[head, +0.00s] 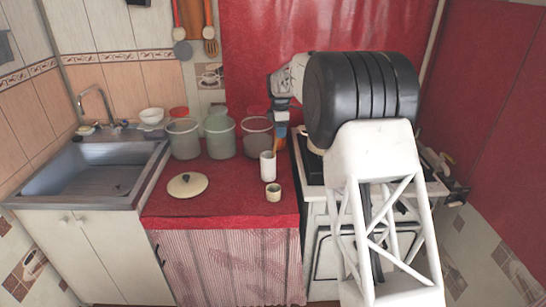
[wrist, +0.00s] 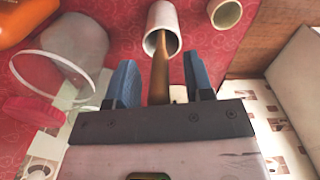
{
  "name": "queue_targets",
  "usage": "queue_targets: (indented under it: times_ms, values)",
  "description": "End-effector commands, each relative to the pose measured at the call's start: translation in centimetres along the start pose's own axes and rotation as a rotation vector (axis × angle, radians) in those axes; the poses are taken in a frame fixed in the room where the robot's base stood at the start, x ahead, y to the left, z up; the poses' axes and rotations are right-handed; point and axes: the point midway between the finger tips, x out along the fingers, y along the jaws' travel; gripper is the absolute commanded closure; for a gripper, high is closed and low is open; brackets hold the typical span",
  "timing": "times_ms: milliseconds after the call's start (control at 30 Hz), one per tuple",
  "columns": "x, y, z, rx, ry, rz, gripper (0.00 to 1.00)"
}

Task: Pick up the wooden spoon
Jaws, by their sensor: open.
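The wooden spoon (wrist: 160,75) shows in the wrist view as a brown shaft rising from the mouth of a white cylindrical cup (wrist: 163,20). Its lower part is hidden inside the cup. My gripper (wrist: 157,78) is open, its two blue fingers on either side of the shaft with gaps showing. In the head view the white cup (head: 267,168) stands on the red counter. My gripper (head: 281,117) is above and behind it there, partly hidden by my arm.
A small beige cup (head: 273,192) stands close in front of the white cup. Several clear containers (head: 221,140) stand to the left and behind. A round lid (head: 187,185) lies on the red counter (head: 225,195). The sink (head: 95,172) is at left, the stove (head: 318,205) at right.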

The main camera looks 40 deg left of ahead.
Motion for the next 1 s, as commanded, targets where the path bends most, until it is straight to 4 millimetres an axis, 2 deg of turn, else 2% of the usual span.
queue_targets:
  times_ms: [567,667,900,1000]
  values:
    - [0.17,0.01,0.0,0.0,0.0,0.0,0.52]
    - [0.17,0.01,0.0,0.0,0.0,0.0,0.65]
    - [0.17,0.01,0.0,0.0,0.0,0.0,1.0]
    - [0.16,0.01,0.0,0.0,0.0,0.0,1.0]
